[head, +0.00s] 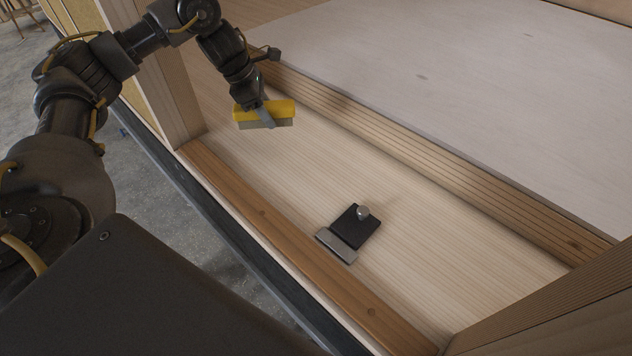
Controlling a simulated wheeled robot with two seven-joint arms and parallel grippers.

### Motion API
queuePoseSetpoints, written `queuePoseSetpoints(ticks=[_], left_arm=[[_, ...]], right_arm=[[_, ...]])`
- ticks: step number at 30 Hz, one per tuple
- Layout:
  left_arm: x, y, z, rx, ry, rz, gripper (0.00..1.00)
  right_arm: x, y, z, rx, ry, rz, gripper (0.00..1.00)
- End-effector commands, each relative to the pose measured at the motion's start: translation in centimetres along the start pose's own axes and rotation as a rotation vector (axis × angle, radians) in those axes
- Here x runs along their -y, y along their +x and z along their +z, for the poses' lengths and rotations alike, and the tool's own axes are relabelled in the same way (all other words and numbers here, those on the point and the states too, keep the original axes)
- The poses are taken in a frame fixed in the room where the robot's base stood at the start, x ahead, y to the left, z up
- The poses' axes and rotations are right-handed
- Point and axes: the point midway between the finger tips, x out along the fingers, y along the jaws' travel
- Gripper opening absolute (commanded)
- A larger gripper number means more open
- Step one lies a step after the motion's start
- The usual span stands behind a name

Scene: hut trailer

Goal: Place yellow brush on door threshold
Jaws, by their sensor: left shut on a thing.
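The yellow brush (262,111) has a yellow back and grey bristles facing down. My left gripper (262,112) is shut on it and holds it above the pale ribbed floor, near the left door post. The gripper's fingers partly cover the brush's middle. The door threshold (300,241) is a brown wooden beam running from the left post to the lower right. The brush is up and to the right of the threshold's far end, apart from it. My right gripper is not in view.
A black plate with a grey edge and a round knob (355,226) lies on the pale floor (440,235) beside the threshold. A ribbed wooden beam (420,150) borders a raised grey panel (460,70). Wooden posts (165,75) stand at the left and lower right.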

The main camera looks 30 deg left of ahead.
Motion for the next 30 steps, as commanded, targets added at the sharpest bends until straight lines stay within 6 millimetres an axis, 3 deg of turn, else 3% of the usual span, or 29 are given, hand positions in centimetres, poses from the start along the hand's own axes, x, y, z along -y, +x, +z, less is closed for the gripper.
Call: queuePoseSetpoints(ticks=[3,6,14,25,30], left_arm=[[0.9,-2.3,0.1,0.004,-0.001,0.01,0.2],[2.7,-3.4,-0.4,0.001,-0.059,0.03,0.2],[5.9,-3.2,-1.0,0.001,-0.204,0.086,0.2],[5.7,-3.1,-0.9,0.003,-0.284,0.118,0.2],[3.2,-1.9,-1.6,0.001,-0.29,0.117,0.2]], right_arm=[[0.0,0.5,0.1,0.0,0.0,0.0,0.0],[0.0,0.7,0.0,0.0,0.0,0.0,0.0],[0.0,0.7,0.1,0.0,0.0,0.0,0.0],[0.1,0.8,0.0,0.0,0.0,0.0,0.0],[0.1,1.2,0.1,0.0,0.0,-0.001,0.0]])
